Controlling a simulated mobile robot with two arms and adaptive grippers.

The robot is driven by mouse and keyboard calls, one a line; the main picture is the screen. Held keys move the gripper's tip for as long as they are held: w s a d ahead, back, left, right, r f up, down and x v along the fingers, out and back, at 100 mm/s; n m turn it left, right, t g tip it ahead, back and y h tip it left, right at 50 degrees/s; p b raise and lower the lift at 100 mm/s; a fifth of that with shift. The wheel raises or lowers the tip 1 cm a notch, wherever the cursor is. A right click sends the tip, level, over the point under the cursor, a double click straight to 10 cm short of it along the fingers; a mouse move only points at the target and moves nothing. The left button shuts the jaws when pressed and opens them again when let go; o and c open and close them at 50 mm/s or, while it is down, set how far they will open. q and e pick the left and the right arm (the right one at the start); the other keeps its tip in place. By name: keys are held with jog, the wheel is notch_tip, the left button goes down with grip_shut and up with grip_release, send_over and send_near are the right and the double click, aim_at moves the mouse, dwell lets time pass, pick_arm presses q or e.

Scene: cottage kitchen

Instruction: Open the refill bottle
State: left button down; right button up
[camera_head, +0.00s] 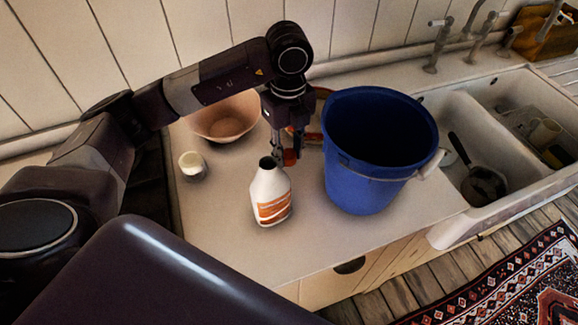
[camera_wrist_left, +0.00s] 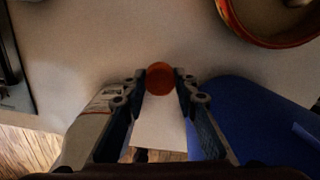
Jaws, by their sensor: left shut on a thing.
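The refill bottle (camera_head: 270,196) is white with an orange label and stands upright on the counter, its dark mouth uncovered. A round orange-red cap (camera_wrist_left: 160,78) sits between my left fingertips in the left wrist view, and it also shows in the head view (camera_head: 289,157). My left gripper (camera_head: 287,150) is shut on this cap, just behind and to the right of the bottle's neck, apart from it. In the left wrist view, part of the bottle (camera_wrist_left: 92,128) shows left of the left gripper (camera_wrist_left: 161,82). My right gripper is not in view.
A blue bucket (camera_head: 365,185) stands close to the right of the bottle and gripper. A pinkish bowl (camera_head: 225,122) and a small white cup (camera_head: 192,165) are to the left. A red-rimmed dish (camera_wrist_left: 265,42) lies behind. The sink (camera_head: 485,150) is at right. The counter's front is clear.

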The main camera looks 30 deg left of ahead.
aim_at(288, 171)
pick_arm(q)
notch_tip(288, 171, down, 2)
jog(key=shift+s+a+f, duration=0.1)
jog(key=shift+f, duration=0.1)
notch_tip(288, 171, down, 4)
jog(key=shift+f+p, duration=0.1)
jog(key=shift+p, duration=0.6)
jog(key=shift+f, duration=0.25)
jog(key=shift+f, duration=0.15)
jog(key=c, duration=1.5)
grip_release()
jog(key=shift+c, duration=0.2)
